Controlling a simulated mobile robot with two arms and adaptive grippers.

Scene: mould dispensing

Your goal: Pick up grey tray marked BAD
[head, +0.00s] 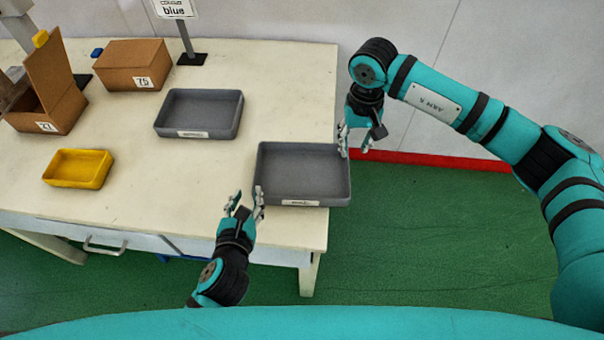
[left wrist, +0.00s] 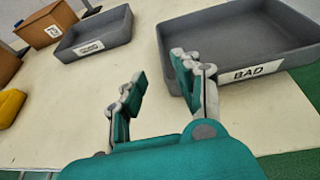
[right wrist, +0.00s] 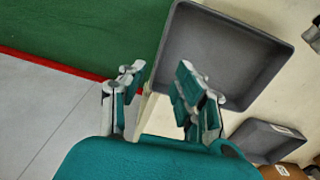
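The grey tray marked BAD (head: 303,178) lies empty at the right end of the table, its right side past the table edge. Its BAD label (left wrist: 254,73) reads clearly in the left wrist view. My left gripper (head: 245,200) is open at the tray's front left corner; one finger overlaps the tray's left wall in view. My right gripper (head: 356,140) is open at the far right corner. In the right wrist view a tray corner (right wrist: 158,85) shows between its fingers, with one finger overlapping the inside. I cannot tell whether any finger touches the tray.
A second grey tray (head: 198,118) lies further left. A yellow tray (head: 75,170), a cardboard box marked 75 (head: 125,60) and an open box marked 27 (head: 60,110) stand at left. Green floor (head: 440,230) lies beyond the table's right edge.

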